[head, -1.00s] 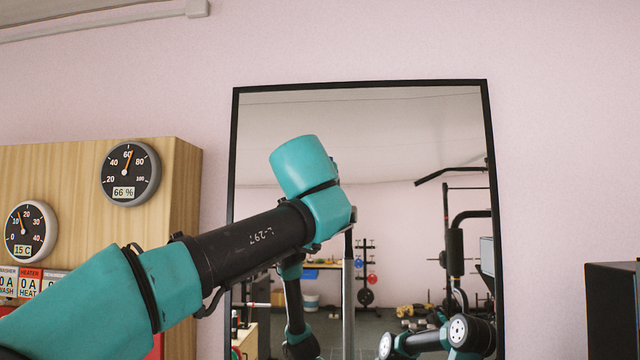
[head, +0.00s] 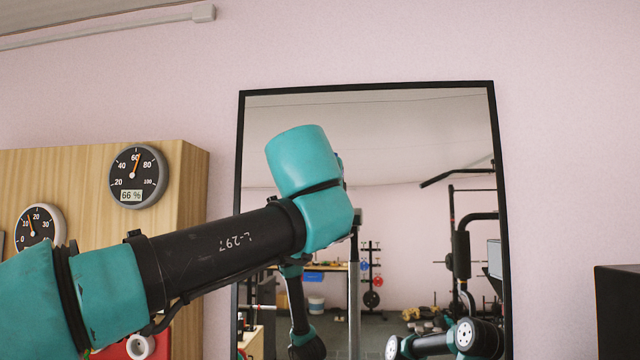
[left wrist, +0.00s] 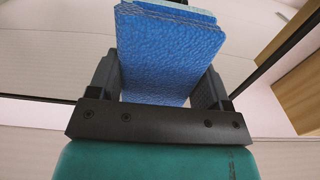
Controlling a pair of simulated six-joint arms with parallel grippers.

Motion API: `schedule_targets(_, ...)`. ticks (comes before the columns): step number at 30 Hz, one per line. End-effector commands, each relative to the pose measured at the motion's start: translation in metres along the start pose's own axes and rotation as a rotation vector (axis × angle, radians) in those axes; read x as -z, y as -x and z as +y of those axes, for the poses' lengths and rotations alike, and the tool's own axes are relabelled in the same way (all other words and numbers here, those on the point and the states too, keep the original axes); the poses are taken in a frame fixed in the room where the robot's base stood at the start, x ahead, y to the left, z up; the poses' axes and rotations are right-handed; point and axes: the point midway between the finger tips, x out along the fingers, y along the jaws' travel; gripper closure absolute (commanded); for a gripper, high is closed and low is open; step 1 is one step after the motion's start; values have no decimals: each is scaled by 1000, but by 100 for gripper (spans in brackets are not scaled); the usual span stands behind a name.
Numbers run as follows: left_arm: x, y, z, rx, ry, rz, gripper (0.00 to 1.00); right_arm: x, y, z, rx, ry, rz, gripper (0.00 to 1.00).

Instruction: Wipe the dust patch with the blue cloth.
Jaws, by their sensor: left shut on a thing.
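The blue cloth (left wrist: 165,62) is a thick, folded, textured pad in the left wrist view. My left gripper (left wrist: 160,78) is shut on it, with one dark finger on each side. The cloth is held in front of a pale reflective surface with a dark frame edge. In the head view my left arm reaches across the mirror (head: 370,130), and its own wrist and links hide the gripper and cloth. I cannot make out the dust patch in either view. My right gripper is not in view.
The mirror has a black frame and reflects a gym room and parts of my arms. A wooden cabinet (head: 190,200) with round gauges (head: 138,177) stands at the left. A dark box (head: 618,310) is at the lower right.

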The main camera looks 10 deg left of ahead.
Motion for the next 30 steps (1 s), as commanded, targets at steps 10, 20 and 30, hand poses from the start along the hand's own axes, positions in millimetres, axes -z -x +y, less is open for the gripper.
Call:
schedule_targets(10, 0, 4, 0, 0, 0, 0, 47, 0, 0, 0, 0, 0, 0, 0)
schedule_targets(20, 0, 20, 0, -1, 0, 1, 47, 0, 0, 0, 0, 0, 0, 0)
schedule_targets(30, 0, 34, 0, 0, 0, 0, 47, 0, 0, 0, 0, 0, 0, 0)
